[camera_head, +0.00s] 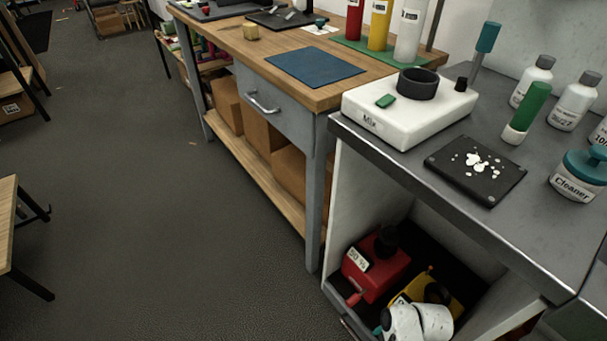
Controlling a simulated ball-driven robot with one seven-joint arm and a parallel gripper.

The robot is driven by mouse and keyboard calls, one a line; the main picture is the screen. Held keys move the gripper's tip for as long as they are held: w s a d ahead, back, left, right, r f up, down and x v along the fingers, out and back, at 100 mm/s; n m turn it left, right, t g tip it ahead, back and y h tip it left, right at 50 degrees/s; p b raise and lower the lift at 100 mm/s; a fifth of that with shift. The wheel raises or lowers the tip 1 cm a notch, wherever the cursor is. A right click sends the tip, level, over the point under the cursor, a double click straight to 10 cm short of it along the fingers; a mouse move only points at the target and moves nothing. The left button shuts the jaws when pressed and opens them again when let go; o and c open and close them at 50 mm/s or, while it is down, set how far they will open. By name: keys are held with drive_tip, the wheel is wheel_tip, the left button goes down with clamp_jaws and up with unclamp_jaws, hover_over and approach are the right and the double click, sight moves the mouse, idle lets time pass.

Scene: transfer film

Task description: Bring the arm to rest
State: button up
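My gripper is not clearly visible in the head view. White rounded parts with dark and teal bits show at the bottom edge, in front of the open cabinet; they look like links of my arm, but I cannot tell for sure. No fingertips show and no held object shows.
The grey counter (400,158) at right bears a white Mix device (385,133), a black pad (450,180) with white bits, and several bottles. The open cabinet below holds a red container (375,272) and a yellow one (408,292). A wooden workbench (215,35) stands behind.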

drive_tip(key=s+d+r+m+h+p, duration=0.1)
drive_tip(key=s+r+m+p, duration=0.3)
drive_tip(key=r, duration=0.7)
drive_tip(key=s+d+r+m+h+p, duration=0.1)
drive_tip(key=s+d+r+m+p, duration=0.2)
drive_tip(key=s+r+m+p, duration=0.2)
drive_tip(key=s+d+r+m+h+p, duration=0.1)
drive_tip(key=s+r+m+p, duration=0.4)
drive_tip(key=r, duration=1.2)
drive_tip(key=s+d+m, duration=0.1)
drive_tip(key=s+m, duration=0.3)
drive_tip(key=m, duration=0.2)
drive_tip(key=shift+d+r+m, duration=0.15)
drive_tip(key=shift+d+m, duration=0.05)
drive_tip(key=shift+m, duration=0.2)
